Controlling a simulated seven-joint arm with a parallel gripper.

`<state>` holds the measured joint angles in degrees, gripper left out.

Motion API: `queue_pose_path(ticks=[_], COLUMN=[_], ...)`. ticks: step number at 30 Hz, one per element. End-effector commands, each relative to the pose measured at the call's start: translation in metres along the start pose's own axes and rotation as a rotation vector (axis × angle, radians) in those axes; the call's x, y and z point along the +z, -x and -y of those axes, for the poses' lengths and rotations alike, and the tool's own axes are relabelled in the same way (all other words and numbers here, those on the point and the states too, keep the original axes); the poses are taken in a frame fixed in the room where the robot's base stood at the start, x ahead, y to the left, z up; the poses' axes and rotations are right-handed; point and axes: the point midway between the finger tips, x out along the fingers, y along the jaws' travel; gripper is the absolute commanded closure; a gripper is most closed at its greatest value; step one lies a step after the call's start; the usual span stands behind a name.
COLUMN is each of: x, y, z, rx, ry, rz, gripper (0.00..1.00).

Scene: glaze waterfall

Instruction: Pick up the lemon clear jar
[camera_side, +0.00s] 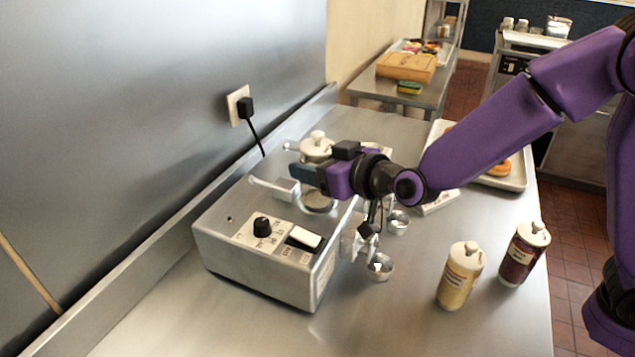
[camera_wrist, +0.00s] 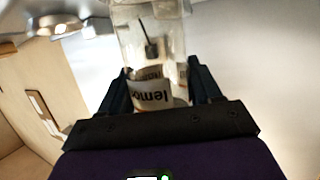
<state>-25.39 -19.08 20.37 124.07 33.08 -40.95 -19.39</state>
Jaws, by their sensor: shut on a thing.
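The lemon clear jar (camera_wrist: 152,62) is a see-through jar with a white label whose visible letters read "lemo". In the wrist view it stands between the two dark fingers of my gripper (camera_wrist: 158,78), which are shut on it. In the side view a cream lid with a knob (camera_side: 317,148) shows just above my gripper (camera_side: 306,176). My gripper hides the jar's body there. A round dark well (camera_side: 319,201) in the steel warmer shows below the fingers.
The steel warmer (camera_side: 262,272) has a knob and switch on its front. Two lidded bottles, one yellow (camera_side: 460,277) and one dark red (camera_side: 522,256), stand to the right. Small metal cups (camera_side: 380,266) hang by the warmer. A tray (camera_side: 515,176) lies behind. The front counter is clear.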

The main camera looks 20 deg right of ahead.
Motion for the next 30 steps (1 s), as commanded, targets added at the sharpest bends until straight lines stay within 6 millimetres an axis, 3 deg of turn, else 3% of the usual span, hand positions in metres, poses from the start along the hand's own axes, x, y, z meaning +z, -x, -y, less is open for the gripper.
queue_pose_path(ticks=[8,13,25,30], x=[-0.01,-0.036,-0.076,-0.079], y=[0.002,0.011,0.077,0.109], z=[0.0,0.0,-0.01,-0.016], rx=[0.001,-0.001,-0.001,0.0], ry=[0.0,-0.004,-0.004,-0.003], rz=[-0.007,-0.012,-0.011,-0.008], gripper=[0.84,0.84,0.84,0.84])
